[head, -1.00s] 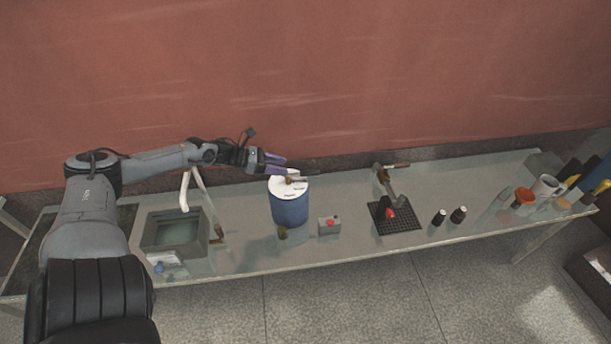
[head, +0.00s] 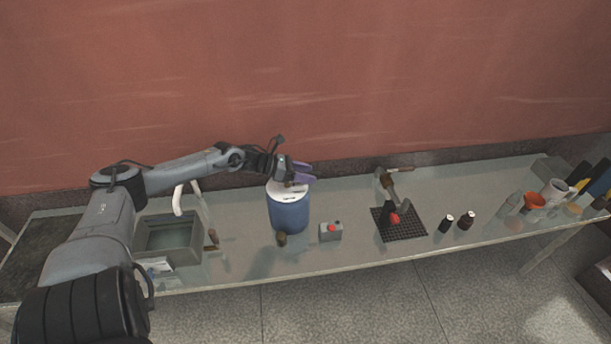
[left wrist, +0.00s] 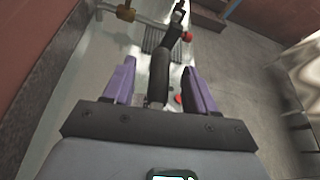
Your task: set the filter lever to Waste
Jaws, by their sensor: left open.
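My left gripper (head: 312,172) is open, its purple fingers over the white lid of the blue drum (head: 288,212) and pointing right. In the left wrist view my left gripper (left wrist: 158,68) has a dark upright handle (left wrist: 160,76) between its fingers in the picture; I cannot tell its distance or any contact. A brass valve-like fitting (head: 385,178) with a short bar stands right of the drum; it also shows in the left wrist view (left wrist: 125,12). Which part is the filter lever is unclear, and no Waste label is readable. My right gripper is not in view.
A black grid (head: 410,228) with a red knob (head: 394,218) lies right of a grey box with a red button (head: 331,231). Small dark bottles (head: 446,223) stand further right. A grey sink (head: 168,240) is at left. The red wall is close behind the table.

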